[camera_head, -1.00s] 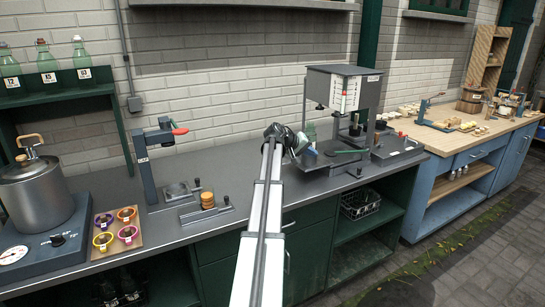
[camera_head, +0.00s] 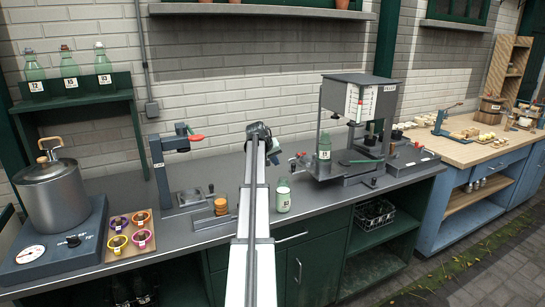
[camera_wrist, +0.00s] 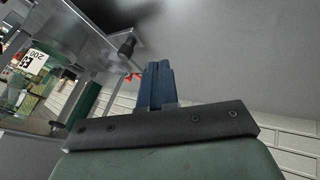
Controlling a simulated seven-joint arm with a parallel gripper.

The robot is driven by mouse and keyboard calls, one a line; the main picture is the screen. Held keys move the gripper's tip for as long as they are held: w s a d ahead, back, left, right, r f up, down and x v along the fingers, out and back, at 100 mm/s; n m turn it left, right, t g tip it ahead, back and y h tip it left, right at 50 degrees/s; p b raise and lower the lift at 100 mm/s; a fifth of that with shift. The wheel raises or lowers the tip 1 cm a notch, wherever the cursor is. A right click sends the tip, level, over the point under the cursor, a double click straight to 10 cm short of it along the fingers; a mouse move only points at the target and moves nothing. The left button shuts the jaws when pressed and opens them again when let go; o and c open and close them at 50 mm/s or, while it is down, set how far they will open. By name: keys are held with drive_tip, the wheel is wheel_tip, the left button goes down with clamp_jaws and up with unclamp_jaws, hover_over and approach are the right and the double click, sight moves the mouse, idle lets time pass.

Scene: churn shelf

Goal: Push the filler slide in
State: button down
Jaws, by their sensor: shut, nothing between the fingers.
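The filler (camera_head: 358,98) stands on the grey counter, a tank on a frame with a level scale on its front. A green glass bottle (camera_head: 323,148) with a white label stands at its left side. The filler's lower plate (camera_head: 345,180) lies beneath, with a dark knob (camera_head: 372,182) at its front right. Which part is the slide is hard to tell. My gripper (camera_head: 262,132) is left of the filler, apart from it, and mostly hidden by my arm. In the wrist view its dark fingers (camera_wrist: 157,85) are together and empty, with a dark knob (camera_wrist: 127,45) beyond them.
A bottle with white contents (camera_head: 283,196) stands on the counter's front part, just right of my arm. A capping stand (camera_head: 165,165) and a stack of orange discs (camera_head: 221,206) are to the left. A machine with a red knob (camera_head: 415,155) stands right of the filler.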

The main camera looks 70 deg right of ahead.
drive_tip(key=s+d+f, duration=0.3)
drive_tip(key=s+d, duration=0.1)
drive_tip(key=shift+d, duration=0.2)
idle(0.3)
approach(314, 166)
drive_tip(key=d+f, duration=0.2)
drive_tip(key=d, duration=0.1)
drive_tip(key=s+d+f, duration=0.1)
drive_tip(key=d, duration=0.1)
drive_tip(key=shift+d+f, duration=0.1)
drive_tip(key=shift+f, duration=0.05)
drive_tip(key=shift+s+d, duration=0.1)
drive_tip(key=shift+s, duration=0.2)
